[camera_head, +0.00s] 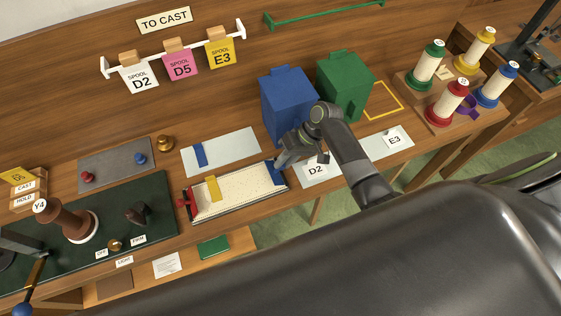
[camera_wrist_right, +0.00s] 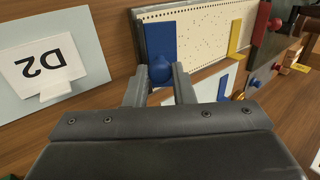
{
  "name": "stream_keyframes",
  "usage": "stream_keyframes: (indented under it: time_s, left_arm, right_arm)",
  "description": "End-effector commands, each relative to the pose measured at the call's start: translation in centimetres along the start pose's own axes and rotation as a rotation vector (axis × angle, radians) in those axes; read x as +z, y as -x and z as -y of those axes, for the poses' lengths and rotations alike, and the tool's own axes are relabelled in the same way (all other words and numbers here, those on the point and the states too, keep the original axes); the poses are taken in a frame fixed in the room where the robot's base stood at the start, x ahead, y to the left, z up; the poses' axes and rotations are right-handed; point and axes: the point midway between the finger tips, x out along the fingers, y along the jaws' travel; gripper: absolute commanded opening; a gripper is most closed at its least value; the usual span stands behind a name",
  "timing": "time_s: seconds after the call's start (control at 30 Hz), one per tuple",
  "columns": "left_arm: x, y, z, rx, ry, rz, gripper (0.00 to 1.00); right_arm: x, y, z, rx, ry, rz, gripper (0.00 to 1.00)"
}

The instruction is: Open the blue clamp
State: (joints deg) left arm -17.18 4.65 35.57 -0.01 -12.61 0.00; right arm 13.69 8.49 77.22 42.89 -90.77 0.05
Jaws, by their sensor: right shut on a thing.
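The blue clamp (camera_head: 277,173) is a blue bar across the right end of the cream perforated strip on its long board (camera_head: 236,211). In the right wrist view the clamp's blue bar (camera_wrist_right: 162,40) lies flat over the strip's end, with a round blue knob (camera_wrist_right: 160,73) at its near end. My right gripper (camera_head: 281,160) is at this end of the board, its fingers (camera_wrist_right: 160,84) shut on the blue knob. The fingers hide part of the clamp in the head view. My left gripper is not in view.
A yellow bar (camera_head: 213,188) and a red clamp (camera_head: 186,203) are on the same board. Blue (camera_head: 288,100) and green (camera_head: 345,83) boxes stand behind my right arm. A D2 card (camera_head: 316,169) lies to the right. A pale plate (camera_head: 221,151) lies behind the board.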

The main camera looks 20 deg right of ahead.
Motion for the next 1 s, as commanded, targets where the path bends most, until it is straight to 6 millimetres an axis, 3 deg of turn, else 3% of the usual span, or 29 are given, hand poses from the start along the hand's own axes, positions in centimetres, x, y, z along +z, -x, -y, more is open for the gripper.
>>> stream_keyframes:
  time_s: [0.5, 1.0]
  left_arm:
    - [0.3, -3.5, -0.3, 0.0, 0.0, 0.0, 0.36]
    - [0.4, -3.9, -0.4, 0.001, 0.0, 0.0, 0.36]
  right_arm:
    - [-0.2, 0.0, -2.1, -0.322, 0.002, -0.003, 0.0]
    - [-0.1, 0.1, -2.2, -0.378, 0.002, -0.001, 0.0]
